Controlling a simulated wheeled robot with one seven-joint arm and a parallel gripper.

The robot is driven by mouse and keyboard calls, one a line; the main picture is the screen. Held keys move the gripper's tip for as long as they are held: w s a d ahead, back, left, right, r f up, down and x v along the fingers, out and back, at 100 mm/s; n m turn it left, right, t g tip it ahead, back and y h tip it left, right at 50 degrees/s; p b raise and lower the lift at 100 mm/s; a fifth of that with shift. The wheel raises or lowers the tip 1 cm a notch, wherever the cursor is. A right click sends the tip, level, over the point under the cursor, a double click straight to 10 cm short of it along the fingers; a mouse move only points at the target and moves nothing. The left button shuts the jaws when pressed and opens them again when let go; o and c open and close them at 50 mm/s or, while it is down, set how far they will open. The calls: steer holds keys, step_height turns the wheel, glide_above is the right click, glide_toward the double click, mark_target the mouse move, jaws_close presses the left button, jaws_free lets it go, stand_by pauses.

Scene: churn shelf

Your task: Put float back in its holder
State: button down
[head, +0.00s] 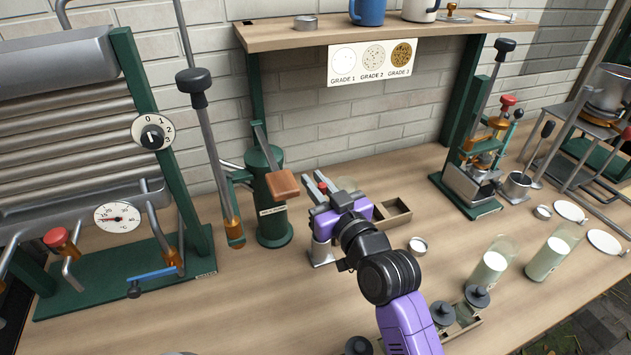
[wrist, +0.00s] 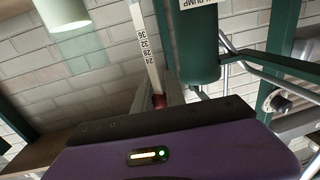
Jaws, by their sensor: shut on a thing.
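The float shows in the wrist view as a pale stem (wrist: 146,45) with a number scale and a red part at its lower end. In the head view only a small red part of the float (head: 322,187) shows. My gripper (head: 315,183) is shut on it, above the bench and to the right of the green pump. Its fingers also show in the wrist view (wrist: 164,95). A small metal stand (head: 321,252) is below my gripper, partly hidden by it. I cannot tell which thing is the holder.
The green pump (head: 270,205) with a wooden-handled lever stands close left. Two milk glasses (head: 494,262) (head: 548,258) stand farther right. A shelf (head: 380,34) hangs behind.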

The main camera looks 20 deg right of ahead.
steer(key=shift+f+b, duration=1.6)
steer(key=shift+f, duration=0.5)
steer(key=c, duration=1.3)
jaws_free()
